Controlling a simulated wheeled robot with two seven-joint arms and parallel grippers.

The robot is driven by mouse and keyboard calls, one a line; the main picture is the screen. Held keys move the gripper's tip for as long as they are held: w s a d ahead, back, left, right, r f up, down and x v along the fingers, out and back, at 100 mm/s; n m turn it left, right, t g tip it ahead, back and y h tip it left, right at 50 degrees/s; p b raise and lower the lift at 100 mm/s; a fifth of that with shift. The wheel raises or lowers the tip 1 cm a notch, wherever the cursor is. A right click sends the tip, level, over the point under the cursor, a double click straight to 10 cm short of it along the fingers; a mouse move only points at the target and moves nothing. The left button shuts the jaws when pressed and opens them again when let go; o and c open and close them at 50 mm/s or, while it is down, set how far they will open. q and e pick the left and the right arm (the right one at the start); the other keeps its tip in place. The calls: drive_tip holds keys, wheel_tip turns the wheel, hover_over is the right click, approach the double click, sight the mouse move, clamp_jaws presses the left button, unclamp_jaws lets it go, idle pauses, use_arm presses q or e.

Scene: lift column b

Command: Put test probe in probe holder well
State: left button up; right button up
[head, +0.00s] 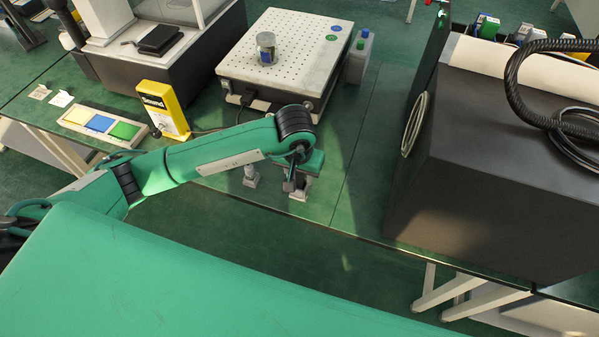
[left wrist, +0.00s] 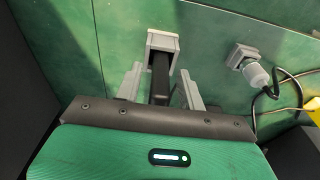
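My left gripper (head: 295,184) is over the green table near its front edge. In the left wrist view its two grey fingers (left wrist: 161,88) stand apart, one on each side of a dark upright bar, which looks like the test probe (left wrist: 160,80). Gaps show between the bar and both fingers. The bar's far end meets a light grey square block (left wrist: 163,41), perhaps the probe holder; whether it sits in a well I cannot tell. The block also shows below the gripper in the head view (head: 299,194). My right gripper is not in view.
A grey base with a pale cylinder (head: 250,177) stands left of the gripper. A yellow meter (head: 163,108) and a perforated plate (head: 290,38) with a metal jar (head: 266,48) are behind.

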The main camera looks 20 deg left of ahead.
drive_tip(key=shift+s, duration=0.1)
use_arm(q)
drive_tip(key=shift+r, duration=0.2)
wheel_tip(320, 180, up, 4)
drive_tip(key=shift+s+f+b, duration=0.1)
drive_tip(key=shift+s+b, duration=0.05)
drive_tip(key=shift+b, duration=0.3)
wheel_tip(320, 180, up, 7)
drive_tip(key=b, duration=0.1)
hover_over(298, 188)
drive_tip(key=shift+s+r, duration=0.3)
drive_tip(key=shift+r, duration=0.2)
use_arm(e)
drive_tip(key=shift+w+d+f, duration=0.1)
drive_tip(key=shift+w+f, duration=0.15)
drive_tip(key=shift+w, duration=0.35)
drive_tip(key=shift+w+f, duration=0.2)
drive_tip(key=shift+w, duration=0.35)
use_arm(q)
drive_tip(key=shift+d, duration=0.1)
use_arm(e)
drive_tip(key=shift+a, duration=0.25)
